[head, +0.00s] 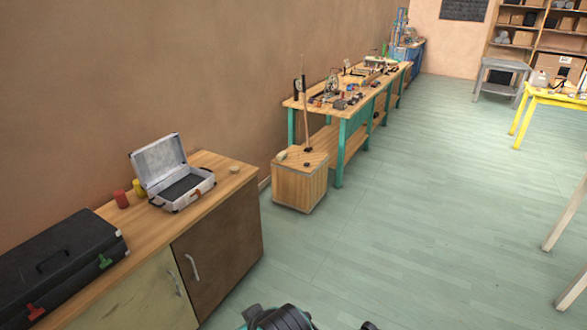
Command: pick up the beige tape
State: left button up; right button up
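A small beige round piece (234,169), which looks like the beige tape, lies flat on the wooden top of the cabinet, near its far right corner. It is small in view, so I cannot make out a hole in it. It stands apart from the open silver case to its left. Neither of my grippers can be made out. Only dark parts that seem to be my own body show at the bottom edge.
The cabinet top (222,159) also holds the open silver case (181,190), a red can (121,199), a yellow can (138,187) and a black case (62,262). A wooden box (298,187) and a cluttered workbench (345,118) stand beyond.

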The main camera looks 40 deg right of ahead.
aim_at(234, 170)
jog(key=z, duration=0.9)
jog(key=i+z, duration=0.15)
jog(key=i, duration=0.5)
jog(key=i+z, duration=0.15)
jog(key=i, duration=0.55)
jog(key=i+z, duration=0.2)
jog(key=i, duration=0.5)
jog(key=i+j+z, duration=0.15)
jog(key=i, duration=0.5)
jog(key=j, duration=0.1)
